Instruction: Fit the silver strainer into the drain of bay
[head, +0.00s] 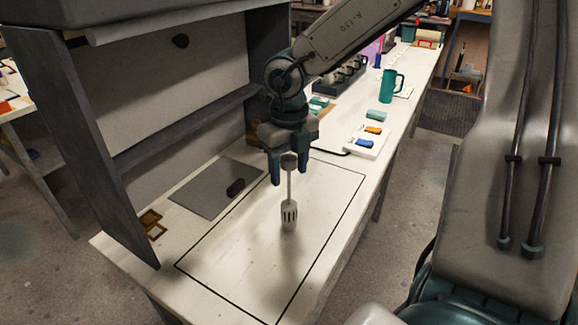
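The silver strainer (289,216) is upright over the pale table top, inside a black outlined rectangle. It has a slotted cup at the bottom, a thin stem and a dark knob on top. My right gripper (289,176) points straight down above the cup, with one blue finger on each side of the knob and upper stem. The finger gap is close to the knob's width, and I cannot tell whether the fingers press on it. I cannot tell whether the cup touches the table. I see no drain that I can identify. My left gripper is not in view.
A grey plate (208,193) with a small dark object (236,187) lies left of the strainer. Grey shelving (100,150) stands along the left. Farther back are a teal mug (389,84) and a white tray (366,141) with coloured pieces. The outlined area around the strainer is clear.

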